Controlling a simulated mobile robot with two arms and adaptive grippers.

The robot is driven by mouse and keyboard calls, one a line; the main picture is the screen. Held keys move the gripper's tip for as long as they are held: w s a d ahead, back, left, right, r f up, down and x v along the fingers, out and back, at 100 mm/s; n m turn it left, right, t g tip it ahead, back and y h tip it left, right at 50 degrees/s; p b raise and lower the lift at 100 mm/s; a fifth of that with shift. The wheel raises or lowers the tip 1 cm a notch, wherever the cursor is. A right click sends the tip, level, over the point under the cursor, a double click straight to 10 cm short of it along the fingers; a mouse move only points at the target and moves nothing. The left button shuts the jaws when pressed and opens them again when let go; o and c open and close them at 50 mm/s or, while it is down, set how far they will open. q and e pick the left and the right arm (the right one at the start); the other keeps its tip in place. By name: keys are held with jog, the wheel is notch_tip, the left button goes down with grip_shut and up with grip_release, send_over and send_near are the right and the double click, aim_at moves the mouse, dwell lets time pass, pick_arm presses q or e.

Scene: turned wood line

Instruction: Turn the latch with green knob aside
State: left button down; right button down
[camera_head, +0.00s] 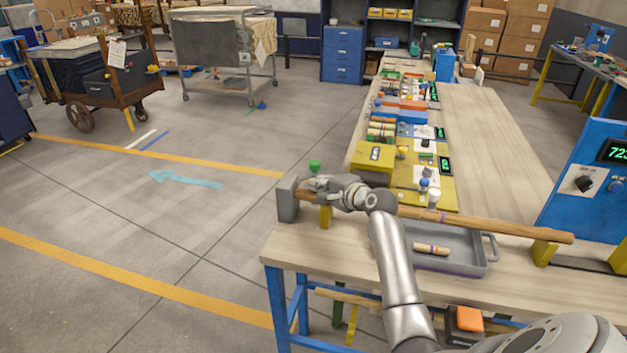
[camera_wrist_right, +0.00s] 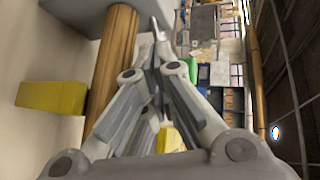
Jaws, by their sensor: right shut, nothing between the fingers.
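A green knob (camera_head: 315,166) stands at the left end of the near table, just above and behind my right gripper in the head view. The latch under it is mostly hidden by the gripper. My right gripper (camera_head: 318,187) is shut and empty, its fingers pointing left over the end of a long wooden rod (camera_head: 480,223). In the right wrist view the shut fingers (camera_wrist_right: 157,55) are beside the rod (camera_wrist_right: 112,60); I cannot tell whether they touch the latch. My left gripper is not in view.
A grey block (camera_head: 287,203) stands at the rod's left end. Yellow supports (camera_head: 325,216) carry the rod. A grey tray (camera_head: 465,264) holding a small rod sits below it. A blue panel (camera_head: 585,185) stands at right. The floor at left is open.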

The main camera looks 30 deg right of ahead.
aim_at(308, 178)
jog(key=shift+x, duration=1.5)
jog(key=shift+r+p, duration=0.15)
jog(key=shift+p, duration=0.4)
jog(key=m+h+p, duration=0.1)
jog(key=p, duration=0.1)
jog(key=m+h+p, duration=0.1)
jog(key=h+p, duration=0.1)
jog(key=shift+w+a+r+p, duration=0.1)
jog(key=shift+w+a+p, duration=0.1)
jog(key=shift+p, duration=0.15)
jog(key=shift+m+g+h+p, duration=0.3)
jog(key=shift+m+h+p, duration=0.1)
jog(key=shift+m+p, duration=0.1)
jog(key=shift+a+f, duration=0.1)
jog(key=shift+f, duration=0.15)
